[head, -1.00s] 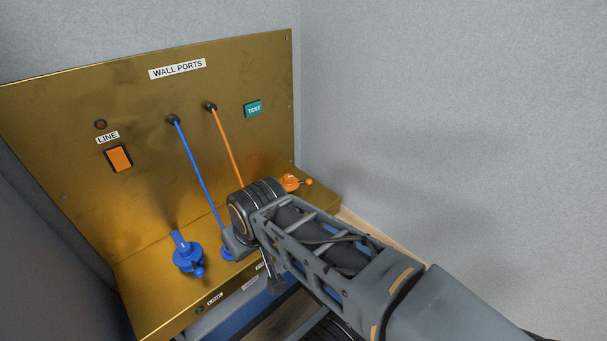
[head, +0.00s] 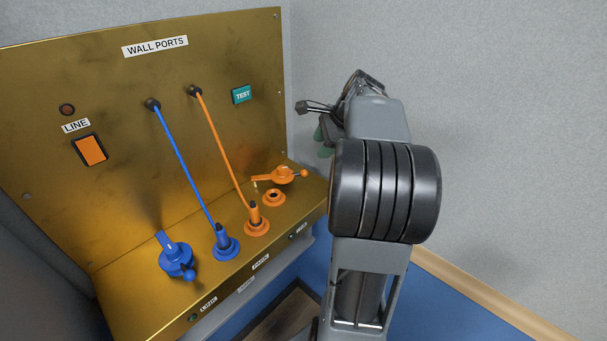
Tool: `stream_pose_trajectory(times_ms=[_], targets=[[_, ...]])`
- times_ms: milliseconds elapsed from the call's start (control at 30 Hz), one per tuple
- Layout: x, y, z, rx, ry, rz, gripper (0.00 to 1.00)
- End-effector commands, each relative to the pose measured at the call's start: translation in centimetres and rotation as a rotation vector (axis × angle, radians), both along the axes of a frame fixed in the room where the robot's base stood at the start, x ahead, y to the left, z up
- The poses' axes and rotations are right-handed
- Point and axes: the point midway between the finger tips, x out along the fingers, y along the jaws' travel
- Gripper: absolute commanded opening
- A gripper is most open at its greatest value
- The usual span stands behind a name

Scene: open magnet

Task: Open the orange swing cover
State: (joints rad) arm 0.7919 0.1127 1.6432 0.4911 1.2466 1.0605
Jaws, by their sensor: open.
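The orange swing cover (head: 282,175), with a round knob on its right and a flat arm to its left, is at the far right of the brass ledge. An orange ring port (head: 274,197) with a dark centre lies just in front of it, apart from the cover in this view. My gripper (head: 314,124) is open, raised up and to the right of the cover, near the panel's right edge. It touches nothing that I can see. My arm hides part of the gripper.
An orange cable runs to an orange plug (head: 256,222), and a blue cable to a blue plug (head: 226,245). A blue swing cover (head: 177,260) sits at the ledge's left. The brass panel (head: 120,110) carries an orange LINE switch (head: 91,150) and a green TEST button (head: 242,95). Grey walls close the corner.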

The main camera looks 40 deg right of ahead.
Motion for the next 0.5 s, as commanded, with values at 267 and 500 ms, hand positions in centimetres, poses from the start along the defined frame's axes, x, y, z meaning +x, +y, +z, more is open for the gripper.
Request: stream_pose_trajectory(times_ms=[267,500], targets=[[1.9,0.5,-4.0,0.017,0.004,-0.020,0.48],[3.9,1.4,-7.9,0.015,0.004,-0.019,0.48]])
